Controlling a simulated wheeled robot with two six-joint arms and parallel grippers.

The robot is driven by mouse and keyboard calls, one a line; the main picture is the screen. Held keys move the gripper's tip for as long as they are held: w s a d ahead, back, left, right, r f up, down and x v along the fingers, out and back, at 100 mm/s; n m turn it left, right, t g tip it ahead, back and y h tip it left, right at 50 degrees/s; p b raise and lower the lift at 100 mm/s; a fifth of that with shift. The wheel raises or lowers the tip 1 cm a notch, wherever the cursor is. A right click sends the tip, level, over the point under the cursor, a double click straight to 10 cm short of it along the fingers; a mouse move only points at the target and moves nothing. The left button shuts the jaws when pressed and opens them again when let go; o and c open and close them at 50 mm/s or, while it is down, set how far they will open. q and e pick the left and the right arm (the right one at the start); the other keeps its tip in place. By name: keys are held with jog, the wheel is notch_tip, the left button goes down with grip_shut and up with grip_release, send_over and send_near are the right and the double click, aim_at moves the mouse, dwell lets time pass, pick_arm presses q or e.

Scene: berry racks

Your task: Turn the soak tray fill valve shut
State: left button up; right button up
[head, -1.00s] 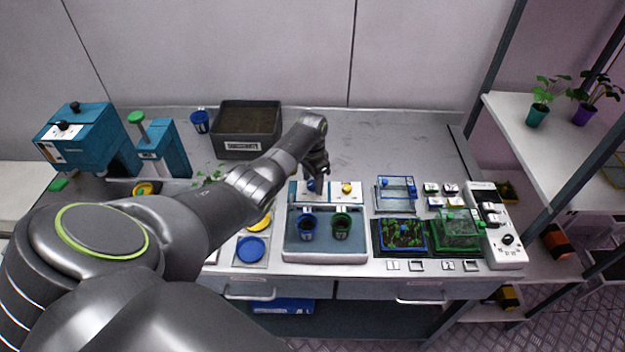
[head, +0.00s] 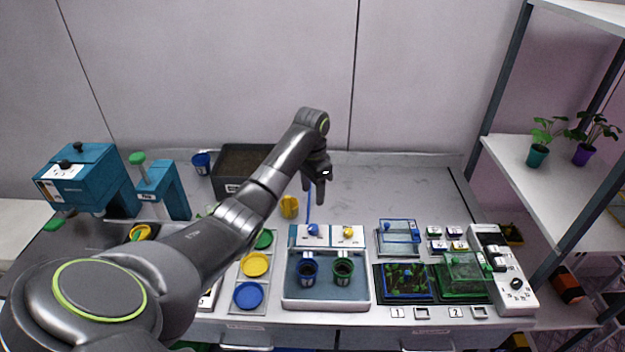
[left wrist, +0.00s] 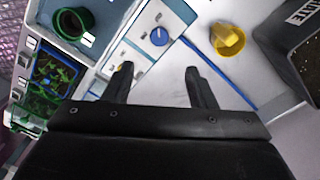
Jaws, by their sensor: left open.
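The soak tray (head: 327,303) is a pale tray with a grey-blue inside, holding a blue pot (head: 307,270) and a green pot (head: 342,271). Behind it a white panel (head: 330,236) carries a blue knob (head: 313,230) and a yellow knob (head: 347,232); I cannot read which is the fill valve. The left wrist view shows the blue knob (left wrist: 159,36) with a pale pointer mark, and the yellow knob (left wrist: 125,67) partly hidden by a finger. My left gripper (head: 313,190) is open and empty, pointing down above the table behind the panel, apart from both knobs. My right gripper is out of view.
A blue line (head: 308,212) runs back from the panel. A yellow cup (head: 289,206) stands left of it, and a dark soil bin (head: 232,186) farther back. Colored dishes (head: 255,265) lie left of the tray, seedling trays (head: 404,281) right. The back right table is clear.

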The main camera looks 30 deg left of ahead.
pick_arm(q)
jog(key=shift+r, duration=2.25)
jog(key=shift+f, duration=0.1)
